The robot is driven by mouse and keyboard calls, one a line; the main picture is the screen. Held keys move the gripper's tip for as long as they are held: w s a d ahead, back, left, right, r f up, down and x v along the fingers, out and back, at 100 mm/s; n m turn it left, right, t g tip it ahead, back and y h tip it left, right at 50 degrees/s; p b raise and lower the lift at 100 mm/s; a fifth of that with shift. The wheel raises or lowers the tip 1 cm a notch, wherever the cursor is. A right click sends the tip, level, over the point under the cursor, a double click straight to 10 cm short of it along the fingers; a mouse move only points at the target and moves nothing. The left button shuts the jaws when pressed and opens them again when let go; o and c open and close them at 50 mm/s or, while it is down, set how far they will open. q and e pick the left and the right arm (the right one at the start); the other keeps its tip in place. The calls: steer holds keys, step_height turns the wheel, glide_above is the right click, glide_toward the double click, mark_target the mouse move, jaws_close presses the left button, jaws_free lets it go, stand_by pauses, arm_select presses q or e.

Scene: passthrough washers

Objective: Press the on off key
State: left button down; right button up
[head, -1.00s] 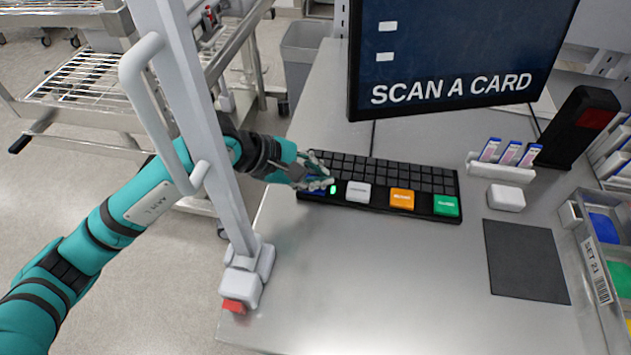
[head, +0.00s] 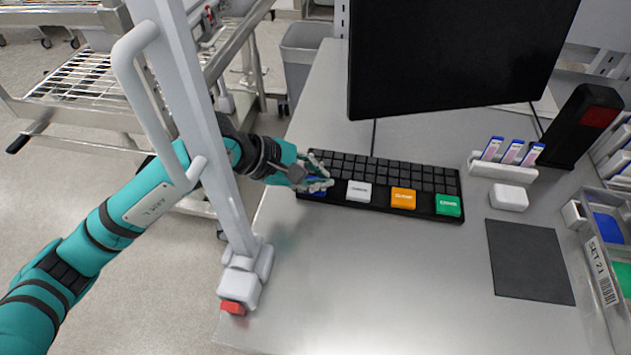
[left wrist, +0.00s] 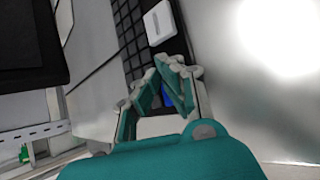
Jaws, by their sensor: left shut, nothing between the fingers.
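The black keyboard (head: 385,174) lies on the steel counter under the monitor (head: 450,58), whose screen is now dark. A blue key (head: 318,194) is at the left end of its front row, mostly hidden by my left gripper (head: 324,185). My left gripper is shut and empty, its fingertips over or at the blue key; I cannot tell whether they touch it. In the left wrist view the blue key (left wrist: 167,95) shows between and behind the fingers (left wrist: 165,78). My right gripper is not in view.
White (head: 358,191), orange (head: 403,198) and green (head: 447,205) keys line the keyboard's front. A grey post (head: 205,130) with a handle stands before my left arm. A card holder (head: 502,171), white block (head: 509,198) and dark mat (head: 530,262) are to the right. The front counter is clear.

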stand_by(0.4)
arm_select(q)
steer(key=shift+r+p, duration=0.3)
steer(key=shift+r, duration=0.5)
steer(key=shift+r+p, duration=1.05)
steer(key=shift+r, duration=1.5)
